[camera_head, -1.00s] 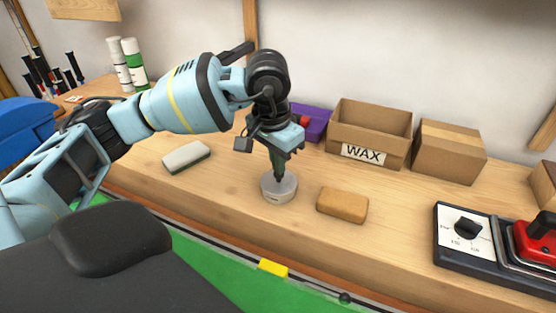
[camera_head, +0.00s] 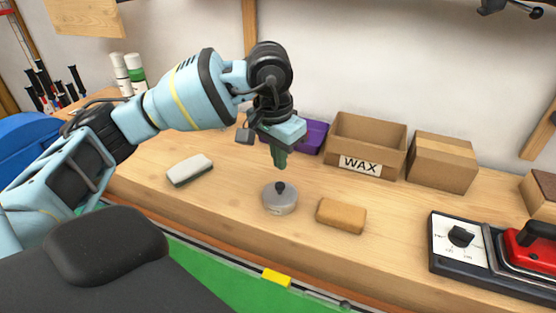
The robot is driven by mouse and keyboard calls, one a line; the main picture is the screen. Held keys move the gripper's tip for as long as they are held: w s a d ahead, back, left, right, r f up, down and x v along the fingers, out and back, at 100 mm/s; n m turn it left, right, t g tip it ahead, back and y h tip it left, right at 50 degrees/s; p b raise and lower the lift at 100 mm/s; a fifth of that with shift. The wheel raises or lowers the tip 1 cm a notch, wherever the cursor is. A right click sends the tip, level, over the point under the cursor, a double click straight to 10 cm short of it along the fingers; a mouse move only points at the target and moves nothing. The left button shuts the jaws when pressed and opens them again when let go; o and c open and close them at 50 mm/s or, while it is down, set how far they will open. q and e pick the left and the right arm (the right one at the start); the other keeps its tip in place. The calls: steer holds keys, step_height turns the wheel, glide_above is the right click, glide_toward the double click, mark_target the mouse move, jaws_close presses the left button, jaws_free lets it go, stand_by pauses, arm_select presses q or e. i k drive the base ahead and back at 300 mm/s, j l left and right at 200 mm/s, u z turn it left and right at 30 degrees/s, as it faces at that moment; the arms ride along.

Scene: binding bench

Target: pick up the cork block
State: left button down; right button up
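The cork block (camera_head: 341,215) is a tan-brown block with rounded edges lying flat on the wooden bench, right of a round grey lidded tin (camera_head: 279,200) with a black knob. My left gripper (camera_head: 280,163) points down above and behind the tin, clear of its knob, and to the left of the cork block. Its green fingers overlap from this side, so I cannot see whether there is a gap between them. My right gripper does not show.
A white-topped eraser-like block (camera_head: 189,170) lies to the left. Behind are a purple bin (camera_head: 312,137), an open WAX box (camera_head: 366,145) and a closed carton (camera_head: 443,162). A device with a dial (camera_head: 461,237) stands right. Bench around the cork block is clear.

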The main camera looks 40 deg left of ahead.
mark_target(335, 213)
steer(key=k, duration=1)
